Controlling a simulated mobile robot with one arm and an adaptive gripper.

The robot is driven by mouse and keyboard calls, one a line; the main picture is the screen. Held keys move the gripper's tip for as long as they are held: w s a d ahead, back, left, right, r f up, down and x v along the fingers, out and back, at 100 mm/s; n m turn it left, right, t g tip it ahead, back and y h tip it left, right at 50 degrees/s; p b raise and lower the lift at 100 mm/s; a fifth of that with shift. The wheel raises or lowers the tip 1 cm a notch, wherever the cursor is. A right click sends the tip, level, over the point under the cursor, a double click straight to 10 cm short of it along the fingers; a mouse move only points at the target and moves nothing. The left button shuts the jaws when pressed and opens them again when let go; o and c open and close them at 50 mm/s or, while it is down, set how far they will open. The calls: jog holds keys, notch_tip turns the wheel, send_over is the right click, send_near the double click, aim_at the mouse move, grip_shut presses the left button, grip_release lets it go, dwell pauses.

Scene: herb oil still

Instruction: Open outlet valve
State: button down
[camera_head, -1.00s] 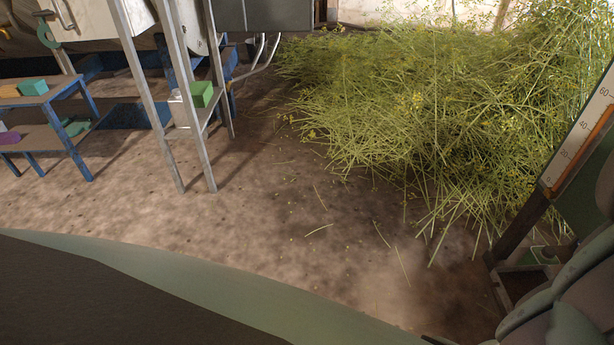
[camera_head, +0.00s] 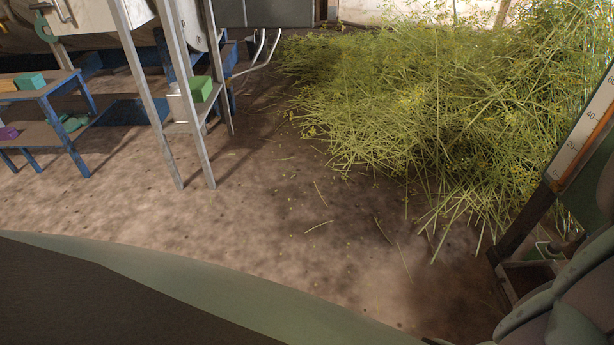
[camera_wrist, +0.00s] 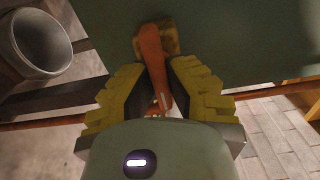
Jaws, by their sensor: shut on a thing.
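In the wrist view, an orange lever handle (camera_wrist: 152,52) sits on a yellowish fitting at the side of a green tank (camera_wrist: 235,40). I take the lever to be the outlet valve's handle. My gripper (camera_wrist: 157,82) has yellow ribbed fingers on both sides of the lever and is shut on it. The lever runs from the fitting down between the fingers. Its lower end is partly hidden by my gripper's body. The gripper does not show in the head view.
A grey bucket (camera_wrist: 40,42) stands at the upper left of the wrist view. In the head view, a scale board (camera_head: 582,135) is at the right edge, cut plants (camera_head: 430,130) are heaped behind, and blue-legged benches (camera_head: 70,125) stand left. Bare floor (camera_head: 270,220) lies between.

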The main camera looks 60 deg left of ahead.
jog(key=shift+f, duration=0.3)
jog(key=c, duration=1.4)
grip_release()
jog(key=o, duration=0.4)
jog(key=shift+w+d+r, duration=0.1)
jog(key=shift+d+r, duration=0.1)
jog(key=shift+d, duration=0.05)
jog(key=shift+a, duration=0.1)
jog(key=v, duration=0.7)
jog(key=shift+s+a, duration=0.15)
jog(key=shift+s, duration=0.1)
